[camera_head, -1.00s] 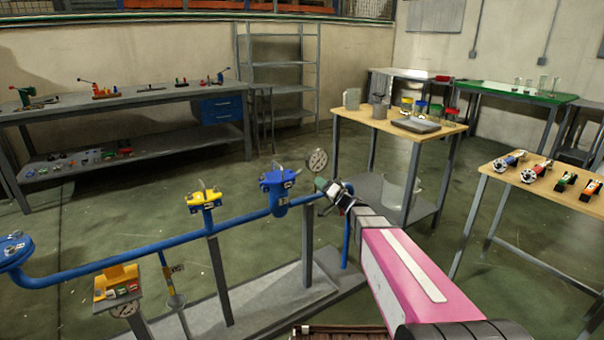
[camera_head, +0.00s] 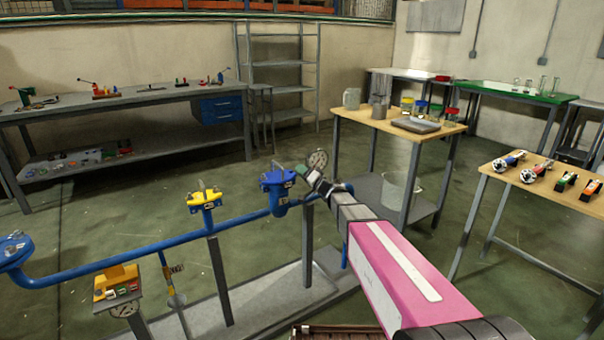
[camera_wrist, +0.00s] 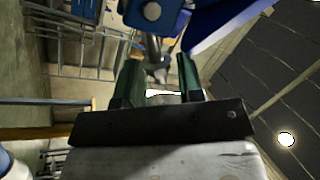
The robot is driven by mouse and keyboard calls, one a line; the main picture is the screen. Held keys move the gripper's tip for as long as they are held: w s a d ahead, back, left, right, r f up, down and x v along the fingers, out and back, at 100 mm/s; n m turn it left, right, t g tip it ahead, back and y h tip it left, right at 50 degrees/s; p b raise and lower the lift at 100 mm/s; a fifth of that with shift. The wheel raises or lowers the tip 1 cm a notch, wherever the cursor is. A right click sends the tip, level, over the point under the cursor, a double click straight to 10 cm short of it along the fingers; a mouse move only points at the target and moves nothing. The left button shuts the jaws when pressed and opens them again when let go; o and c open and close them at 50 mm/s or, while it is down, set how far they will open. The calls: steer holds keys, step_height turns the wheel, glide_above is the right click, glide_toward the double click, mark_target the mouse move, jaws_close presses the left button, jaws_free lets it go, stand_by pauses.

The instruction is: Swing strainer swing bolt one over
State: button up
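The blue strainer (camera_head: 278,190) stands on the blue pipe run in the head view, with thin metal parts on top of its lid. Individual swing bolts are too small to tell apart there. My gripper (camera_head: 302,171) is just right of the strainer lid, tilted up toward it. In the wrist view my gripper (camera_wrist: 160,76) has its two dark green fingers apart. A blue part (camera_wrist: 155,12) with a round bolt head is just beyond the fingertips at the top. A grey metal piece (camera_wrist: 154,58) shows in the gap; I cannot tell whether it touches a finger.
A round gauge (camera_head: 318,159) is close behind my gripper. A yellow-topped valve (camera_head: 204,197) sits on the blue pipe (camera_head: 150,243) to the left. A wooden table (camera_head: 375,119) with containers stands behind, and another table (camera_head: 540,182) is at right.

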jaws_close()
steer(key=shift+f, duration=0.15)
steer(key=shift+w+d+f+m+t+h, duration=0.15)
steer(key=shift+f+m+t+h, duration=0.45)
steer(key=shift+m, duration=1.1)
steer(key=shift+d+f+m+t+h, duration=0.2)
steer(key=shift+f+m+t, duration=0.5)
steer(key=shift+m, duration=1)
steer(key=shift+w+d+f+m+t+h, duration=0.1)
steer(key=shift+f+m+t+h, duration=0.6)
steer(key=shift+m, duration=1)
steer(key=shift+r, duration=0.25)
jaws_free()
steer(key=shift+s, duration=0.1)
